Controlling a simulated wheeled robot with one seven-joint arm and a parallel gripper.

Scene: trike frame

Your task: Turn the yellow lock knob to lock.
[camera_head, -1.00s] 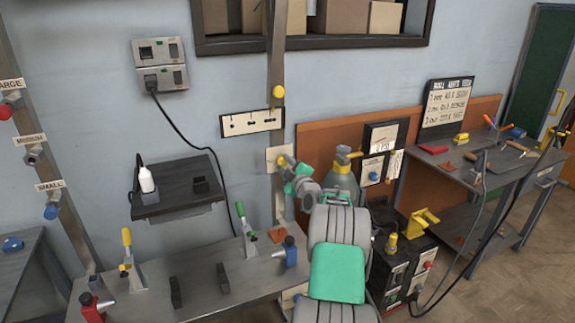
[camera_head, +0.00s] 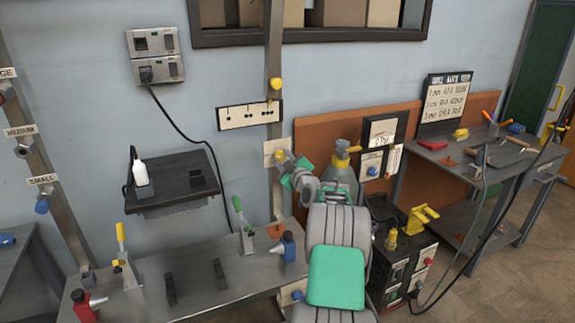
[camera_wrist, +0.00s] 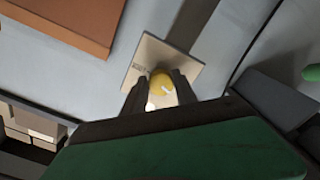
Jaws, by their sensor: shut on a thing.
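The yellow lock knob (camera_wrist: 161,84) sits on a square beige plate (camera_wrist: 151,55) in the wrist view. A small white mark shows on its face. In the head view the knob (camera_head: 279,156) is at the post, on the beige plate (camera_head: 269,146), partly hidden by my gripper. My gripper (camera_wrist: 159,93) has its two dark fingers on either side of the knob and is shut on it. In the head view my gripper (camera_head: 286,163) reaches the plate from the right and below. The plate's lettering is too small to read.
Another yellow knob (camera_head: 276,84) is higher on the post, above a slotted plate (camera_head: 249,115). A dark wall shelf (camera_head: 174,186) holds a white bottle. A metal bench (camera_head: 190,272) with clamps stands below. A gas cylinder (camera_head: 341,170) stands right of my gripper.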

